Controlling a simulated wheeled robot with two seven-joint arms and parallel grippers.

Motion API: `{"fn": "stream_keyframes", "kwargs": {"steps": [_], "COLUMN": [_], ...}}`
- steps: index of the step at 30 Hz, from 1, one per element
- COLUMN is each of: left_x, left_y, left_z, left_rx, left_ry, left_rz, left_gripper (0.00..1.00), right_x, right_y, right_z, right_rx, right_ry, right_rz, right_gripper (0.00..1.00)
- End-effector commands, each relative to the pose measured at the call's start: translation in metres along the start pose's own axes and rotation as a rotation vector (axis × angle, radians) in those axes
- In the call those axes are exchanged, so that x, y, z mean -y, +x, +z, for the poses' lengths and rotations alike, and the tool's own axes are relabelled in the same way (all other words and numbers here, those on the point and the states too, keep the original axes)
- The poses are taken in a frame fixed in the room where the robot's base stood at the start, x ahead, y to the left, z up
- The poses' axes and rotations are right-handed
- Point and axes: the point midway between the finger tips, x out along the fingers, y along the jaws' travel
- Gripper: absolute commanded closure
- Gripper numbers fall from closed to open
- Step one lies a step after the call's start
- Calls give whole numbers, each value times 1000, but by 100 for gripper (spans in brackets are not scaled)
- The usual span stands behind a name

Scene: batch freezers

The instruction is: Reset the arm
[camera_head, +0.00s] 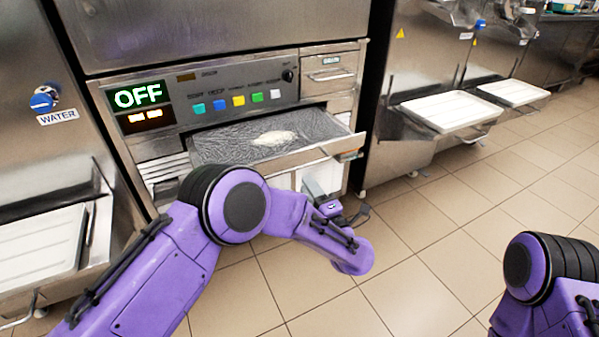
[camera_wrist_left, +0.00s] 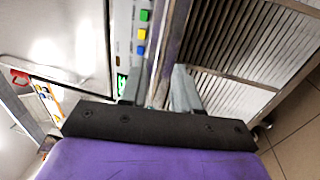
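My left arm is purple and comes in from the left in the head view, bent at the elbow. Its grey gripper (camera_head: 318,192) is low in front of the open freezer drawer (camera_head: 335,150), mostly turned away from the camera. In the left wrist view the two fingers of my left gripper (camera_wrist_left: 158,88) stand apart. A narrow metal edge shows between or beyond them; I cannot tell whether they touch it. My right arm shows only as a purple joint at the right edge; its gripper is out of view.
White trays (camera_head: 453,110) jut from machines at the right; another (camera_head: 40,242) is at the left. Tiled floor is clear at front right.

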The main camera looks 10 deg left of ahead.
Motion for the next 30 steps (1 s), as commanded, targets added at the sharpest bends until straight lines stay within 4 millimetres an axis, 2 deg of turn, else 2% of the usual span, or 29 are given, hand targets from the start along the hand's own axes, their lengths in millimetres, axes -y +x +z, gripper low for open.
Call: {"fn": "stream_keyframes", "kwargs": {"steps": [3, 6, 19, 23, 24, 26, 27, 29, 30], "left_x": [-1, 0, 0, 4, 14, 46, 75, 116, 141], "left_y": [-19, -26, -28, -31, -38, -50, -57, -70, -79], "left_z": [0, 0, 0, 14, 20, 17, 4, -22, -44], "left_rx": [1, -1, -1, 89, 172, 335, 443, 574, 652], "left_ry": [-1, 0, 0, 67, 140, 322, 460, 637, 741], "left_rz": [1, 0, 0, -10, -21, -48, -83, -147, -195], "left_gripper": [69, 69, 69, 69, 69, 69, 69, 69, 69], "right_x": [0, 0, 0, 0, 0, 0, 0, 0, 0], "right_y": [-2, -2, -2, -2, -2, -2, -2, -2, -2], "right_z": [-1, -1, -1, -1, -1, -1, -1, -1, -1], "right_rx": [0, 0, 0, 0, 0, 0, 0, 0, 0], "right_ry": [0, 0, 0, 0, 0, 0, 0, 0, 0], "right_rz": [0, 0, 0, 0, 0, 0, 0, 0, 0], "right_gripper": [36, 36, 36, 36, 36, 36, 36, 36, 36]}}
